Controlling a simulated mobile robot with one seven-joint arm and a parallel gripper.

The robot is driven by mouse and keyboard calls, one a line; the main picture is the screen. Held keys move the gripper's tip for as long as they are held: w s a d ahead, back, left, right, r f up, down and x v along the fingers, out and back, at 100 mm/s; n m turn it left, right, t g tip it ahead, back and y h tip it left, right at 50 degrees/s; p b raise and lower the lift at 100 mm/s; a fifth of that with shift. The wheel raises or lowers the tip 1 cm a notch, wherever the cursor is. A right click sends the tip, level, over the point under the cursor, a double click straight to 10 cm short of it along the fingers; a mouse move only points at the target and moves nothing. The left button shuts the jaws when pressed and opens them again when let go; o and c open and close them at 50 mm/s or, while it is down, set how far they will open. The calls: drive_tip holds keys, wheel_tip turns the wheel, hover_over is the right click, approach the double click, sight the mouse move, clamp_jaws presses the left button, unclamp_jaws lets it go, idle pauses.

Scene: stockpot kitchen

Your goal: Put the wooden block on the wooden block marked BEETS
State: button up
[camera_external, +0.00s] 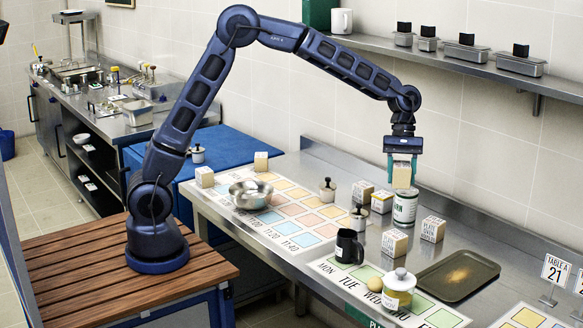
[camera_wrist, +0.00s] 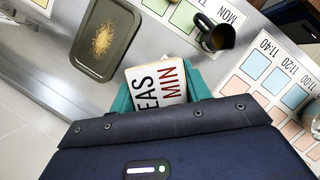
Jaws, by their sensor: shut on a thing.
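My gripper (camera_external: 402,163) has its teal fingers shut on a pale wooden block (camera_external: 402,178). The wrist view shows this block (camera_wrist: 158,84) between the fingers, its white label reading "EAS" and "MIN", partly hidden. In the external view the block appears just above a tin (camera_external: 404,208) with a dark-lettered label; I cannot tell whether they touch. Other labelled wooden blocks stand on the steel counter: one (camera_external: 433,230) right of the tin, one (camera_external: 394,243) in front of it, and two (camera_external: 363,191) (camera_external: 382,202) to its left. I cannot read BEETS on any block.
A black mug (camera_external: 349,247), lidded pots (camera_external: 398,289) (camera_external: 360,217) and a metal bowl (camera_external: 250,194) stand around printed mats. A dark tray (camera_external: 457,275) lies at the right. A wall shelf (camera_external: 440,62) with containers runs behind my arm.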

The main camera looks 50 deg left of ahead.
wheel_tip(320, 180, down, 16)
drive_tip(key=shift+r, duration=0.1)
idle(0.5)
drive_tip(key=o, duration=1.1)
drive_tip(key=shift+c, duration=0.2)
